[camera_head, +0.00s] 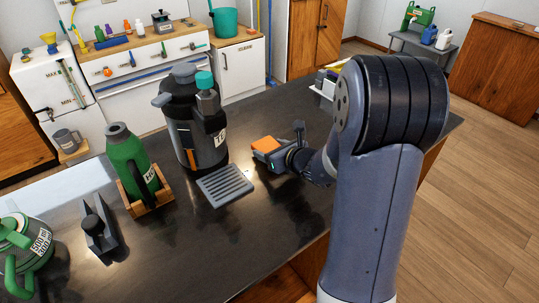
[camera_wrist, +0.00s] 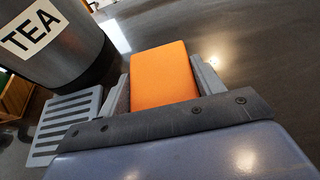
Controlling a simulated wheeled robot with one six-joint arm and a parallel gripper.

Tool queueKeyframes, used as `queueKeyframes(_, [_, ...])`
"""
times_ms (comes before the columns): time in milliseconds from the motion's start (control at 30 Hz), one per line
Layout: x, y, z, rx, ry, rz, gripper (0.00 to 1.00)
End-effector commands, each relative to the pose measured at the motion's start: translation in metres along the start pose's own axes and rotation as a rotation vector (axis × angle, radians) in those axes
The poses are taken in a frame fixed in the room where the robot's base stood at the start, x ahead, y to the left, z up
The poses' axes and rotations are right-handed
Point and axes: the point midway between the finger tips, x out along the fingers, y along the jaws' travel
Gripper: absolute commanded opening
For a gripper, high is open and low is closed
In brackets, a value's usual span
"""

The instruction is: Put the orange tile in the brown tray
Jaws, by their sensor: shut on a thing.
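My gripper (camera_head: 271,153) is shut on the orange tile (camera_head: 265,143), over the dark counter to the right of the TEA urn. In the wrist view the orange tile (camera_wrist: 163,76) sits between the two jaws (camera_wrist: 165,85), its broad face showing. I cannot tell whether the tile touches the counter. No plain, empty brown tray is clear in the head view. A brown wooden holder (camera_head: 152,208) stands under the green flask at the left; I cannot tell whether it is the tray.
The TEA urn (camera_head: 186,125) stands close left of my gripper, with a grey slatted grille (camera_head: 226,186) in front. The front counter is clear.

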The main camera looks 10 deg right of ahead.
Motion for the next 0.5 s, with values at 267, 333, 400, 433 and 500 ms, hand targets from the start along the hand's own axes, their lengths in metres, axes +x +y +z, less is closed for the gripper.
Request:
queueKeyframes(267, [0.0062, -0.0002, -0.0141, -0.002, -0.002, -0.001, 0.37])
queueKeyframes(333, [0.0061, -0.0002, -0.0139, -0.002, -0.002, -0.001, 0.37])
queueKeyframes(400, [0.0061, -0.0002, -0.0140, -0.001, -0.002, -0.001, 0.37])
queueKeyframes(433, [0.0064, -0.0002, -0.0146, -0.001, -0.002, -0.001, 0.37])
queueKeyframes(500, [0.0073, -0.0003, -0.0168, -0.001, -0.002, -0.001, 0.37])
